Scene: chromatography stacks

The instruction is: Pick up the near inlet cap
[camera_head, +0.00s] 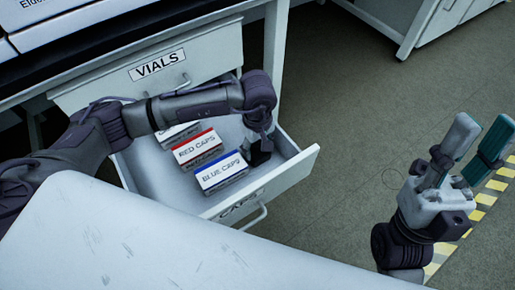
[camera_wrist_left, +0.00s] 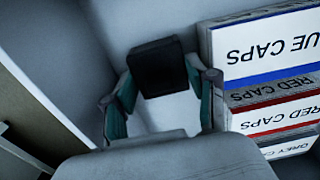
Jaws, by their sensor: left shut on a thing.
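A black block-like piece, which I take to be the near inlet cap (camera_wrist_left: 156,66), sits between the teal-padded fingers of my left gripper (camera_wrist_left: 161,92) in the left wrist view. My left gripper (camera_head: 259,146) is shut on it, inside the open caps drawer (camera_head: 292,174), to the right of the labelled boxes. In the head view the dark piece (camera_head: 262,155) shows only partly at the fingertips. I cannot tell whether it touches the drawer floor. My right gripper (camera_head: 483,133) is open and empty, out over the floor at the right.
The blue caps box (camera_head: 221,173) lies close beside the left gripper, with the red caps box (camera_head: 199,149) behind it and another box (camera_head: 179,133) further back. The drawer walls surround the gripper. The vials drawer (camera_head: 180,62) is above. Open floor lies right.

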